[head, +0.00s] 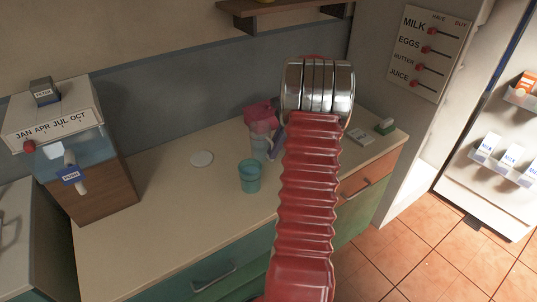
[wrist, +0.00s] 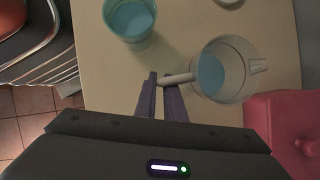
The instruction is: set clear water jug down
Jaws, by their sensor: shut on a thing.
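The clear water jug (wrist: 240,88) stands upright in the wrist view, with blue water inside, its handle pointing left and its spout to the right. My gripper (wrist: 161,80) is shut on the end of the handle. In the head view the jug (head: 259,149) shows pale and partly hidden beside my gripper (head: 277,145), which is mostly covered by my red arm. I cannot tell whether the jug's base touches the counter (head: 165,215).
A teal cup (head: 249,177) with blue liquid (wrist: 129,18) stands close to the jug. A pink lidded container (wrist: 285,122) is near it on the other side. A white disc (head: 202,158) lies to the left. The counter's left front is bare. A dispenser (head: 85,160) stands at far left.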

